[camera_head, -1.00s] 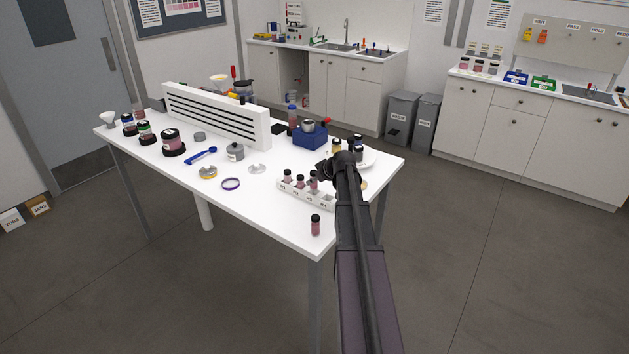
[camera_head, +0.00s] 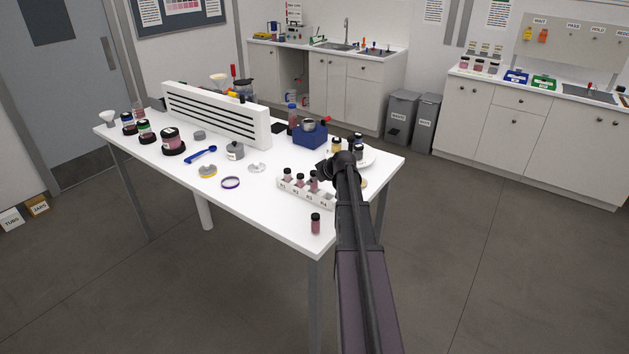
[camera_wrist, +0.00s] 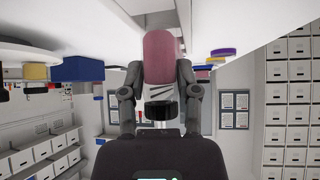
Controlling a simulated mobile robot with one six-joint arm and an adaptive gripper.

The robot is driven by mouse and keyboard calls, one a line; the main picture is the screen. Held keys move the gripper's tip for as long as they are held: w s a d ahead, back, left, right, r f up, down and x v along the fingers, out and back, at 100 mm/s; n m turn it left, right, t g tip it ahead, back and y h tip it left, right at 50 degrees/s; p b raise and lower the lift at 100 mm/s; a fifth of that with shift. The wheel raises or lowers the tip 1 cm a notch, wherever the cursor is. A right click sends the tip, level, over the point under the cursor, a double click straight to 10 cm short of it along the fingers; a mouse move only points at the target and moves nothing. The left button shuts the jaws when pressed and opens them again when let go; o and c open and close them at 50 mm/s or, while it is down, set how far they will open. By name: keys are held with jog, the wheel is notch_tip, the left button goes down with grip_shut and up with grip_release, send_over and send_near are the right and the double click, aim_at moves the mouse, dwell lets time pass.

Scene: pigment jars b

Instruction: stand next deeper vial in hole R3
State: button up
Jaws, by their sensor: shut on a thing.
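My gripper (camera_wrist: 160,105) is shut on a vial (camera_wrist: 161,58) with pink-red contents and a dark cap. The vial's pink end points away from the gripper towards a white surface in the wrist view. In the head view my gripper (camera_head: 326,169) is at the right part of the white rack (camera_head: 291,191), beside a dark-capped vial (camera_head: 313,184) near R3, which looks like the held one. I cannot tell whether its base is inside the hole. Two other vials stand at R1 (camera_head: 287,176) and R2 (camera_head: 300,184). R4 shows no vial.
A single pink vial (camera_head: 315,224) stands on the table (camera_head: 262,218) in front of the rack. A purple ring (camera_head: 231,183), grey pot (camera_head: 235,151) and blue device (camera_head: 310,138) stand left and behind. Dark-capped jars (camera_head: 358,145) stand behind my gripper.

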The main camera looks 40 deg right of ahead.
jog(key=shift+f+b, duration=1.45)
jog(key=shift+f, duration=0.05)
jog(key=o, duration=1.1)
jog(key=shift+r, duration=0.1)
notch_tip(320, 180, up, 10)
jog(key=p, duration=0.9)
jog(key=shift+f+p, duration=0.25)
jog(key=shift+p, duration=0.1)
jog(key=a, duration=0.5)
jog(key=w+a, duration=0.1)
jog(key=a, duration=0.4)
jog(key=w+a+f+b, duration=0.1)
jog(key=a, duration=0.5)
jog(key=s+a+f+g, duration=0.1)
jog(key=s+a+g, duration=0.2)
jog(key=s+a, duration=0.5)
jog(key=s+a+f+m+g+h, duration=0.1)
jog(key=s+a+f+g, duration=0.1)
jog(key=s+a, duration=0.6)
jog(key=s+a+f+g, duration=0.2)
jog(key=s+a+g, duration=0.1)
jog(key=s+a, duration=0.5)
jog(key=shift+s+f+m+g, duration=0.2)
jog(key=shift+s+m+g, duration=0.2)
jog(key=shift+s, duration=0.5)
